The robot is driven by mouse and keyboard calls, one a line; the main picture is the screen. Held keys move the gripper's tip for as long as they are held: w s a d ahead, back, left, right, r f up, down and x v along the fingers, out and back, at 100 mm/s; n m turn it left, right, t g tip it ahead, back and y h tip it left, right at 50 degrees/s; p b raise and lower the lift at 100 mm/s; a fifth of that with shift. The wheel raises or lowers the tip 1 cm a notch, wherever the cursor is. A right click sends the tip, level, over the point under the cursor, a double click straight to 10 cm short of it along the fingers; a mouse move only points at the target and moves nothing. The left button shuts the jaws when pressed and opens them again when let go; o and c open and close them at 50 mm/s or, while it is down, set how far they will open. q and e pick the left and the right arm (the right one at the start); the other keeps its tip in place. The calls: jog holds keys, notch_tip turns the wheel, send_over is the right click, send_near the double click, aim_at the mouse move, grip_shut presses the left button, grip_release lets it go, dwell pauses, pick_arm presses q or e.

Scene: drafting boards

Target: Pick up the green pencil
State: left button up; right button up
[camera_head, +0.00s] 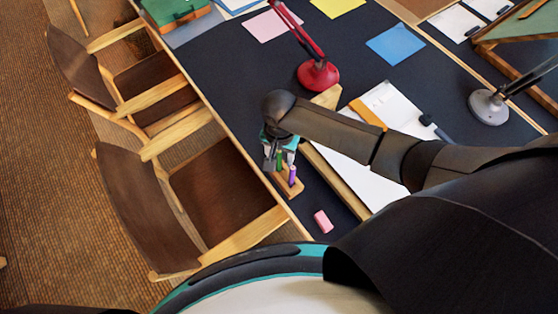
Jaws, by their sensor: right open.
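My right gripper (273,164) points down over a small wooden holder (290,188) near the table's left edge. It is open. A small green upright piece (279,161), which looks like the green pencil, shows right beside the fingers. I cannot tell whether it stands between them or just behind them. A purple pencil or marker (292,175) stands upright in the holder, to the right of the fingers. The wrist and fingers hide part of the holder. My left gripper is not in view.
A pink eraser (323,221) lies near the holder. A red lamp base (318,75), a clipboard with paper (393,106) and a grey lamp base (488,107) stand farther over the dark tabletop (235,60). Wooden chairs (150,210) line the left edge.

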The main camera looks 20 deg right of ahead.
aim_at(279, 162)
notch_tip(279, 162, down, 4)
jog(key=shift+a+r+b, duration=0.1)
jog(key=shift+r+b, duration=0.15)
jog(key=shift+b, duration=0.2)
grip_shut()
dwell(0.4)
